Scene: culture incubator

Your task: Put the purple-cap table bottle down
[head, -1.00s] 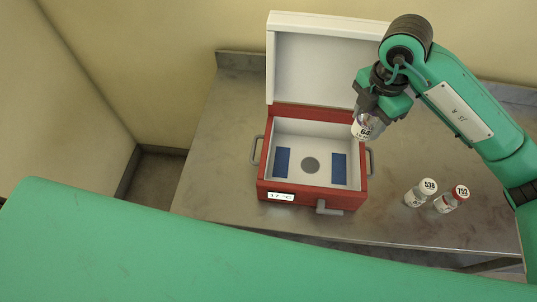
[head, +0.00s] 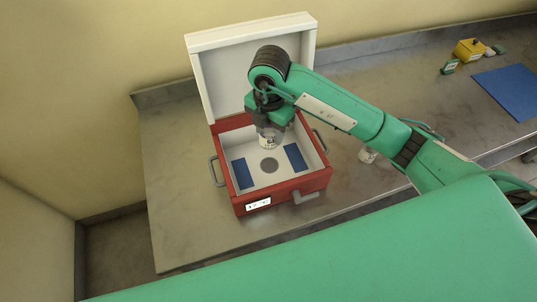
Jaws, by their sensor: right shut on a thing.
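My right gripper (head: 268,129) is shut on a small white bottle (head: 267,141) with a dark printed label. The gripper hides the bottle's top, so I cannot make out the cap colour now. The bottle is over the inside of the open red incubator box (head: 284,190), near its back wall and beyond the grey round spot (head: 269,165) on the floor. I cannot tell if its base touches the floor. My left gripper is not in view.
The box's white lid (head: 225,85) stands open at the back. Another white bottle (head: 367,155) is partly hidden by my right arm on the metal table (head: 175,190). A blue mat (head: 508,92) and a yellow container (head: 468,50) lie far right.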

